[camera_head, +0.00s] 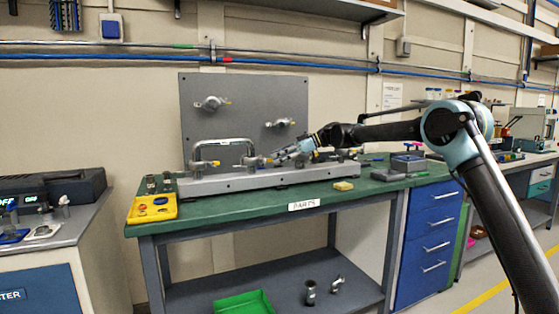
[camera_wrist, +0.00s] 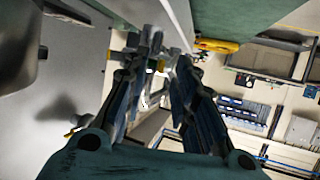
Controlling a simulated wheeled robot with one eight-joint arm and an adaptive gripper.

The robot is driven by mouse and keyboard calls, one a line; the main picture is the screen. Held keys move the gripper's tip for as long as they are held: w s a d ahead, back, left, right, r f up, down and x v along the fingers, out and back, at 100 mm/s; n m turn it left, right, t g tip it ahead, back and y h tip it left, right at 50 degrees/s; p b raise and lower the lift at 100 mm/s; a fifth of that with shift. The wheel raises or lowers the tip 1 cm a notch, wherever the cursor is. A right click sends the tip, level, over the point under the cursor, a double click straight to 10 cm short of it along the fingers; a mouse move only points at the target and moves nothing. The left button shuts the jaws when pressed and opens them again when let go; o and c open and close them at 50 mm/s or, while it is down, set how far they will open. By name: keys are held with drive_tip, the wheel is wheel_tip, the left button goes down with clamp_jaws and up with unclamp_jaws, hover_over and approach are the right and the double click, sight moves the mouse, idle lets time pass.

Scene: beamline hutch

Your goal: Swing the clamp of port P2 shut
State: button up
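A grey upright panel (camera_head: 240,85) carries a port fitting with a clamp at upper left (camera_head: 212,103) and another at right (camera_head: 283,122). A long grey rail (camera_head: 235,184) on the bench below carries more port fittings, including one at centre (camera_head: 252,161) joined by a bent metal pipe (camera_head: 222,143). I cannot read port labels, so I cannot tell which is P2. My gripper (camera_head: 279,157) is just right of the central rail fitting. In the wrist view my gripper (camera_wrist: 163,58) has its fingers apart. Metal and yellow parts show beyond the fingertips; contact is unclear.
A green bin (camera_head: 243,303) sits below. The bench front is mostly clear.

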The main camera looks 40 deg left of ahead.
drive_tip(key=v, duration=1.1)
drive_tip(key=shift+w, duration=0.15)
drive_tip(key=shift+d+r, duration=0.1)
drive_tip(key=shift+c, duration=0.2)
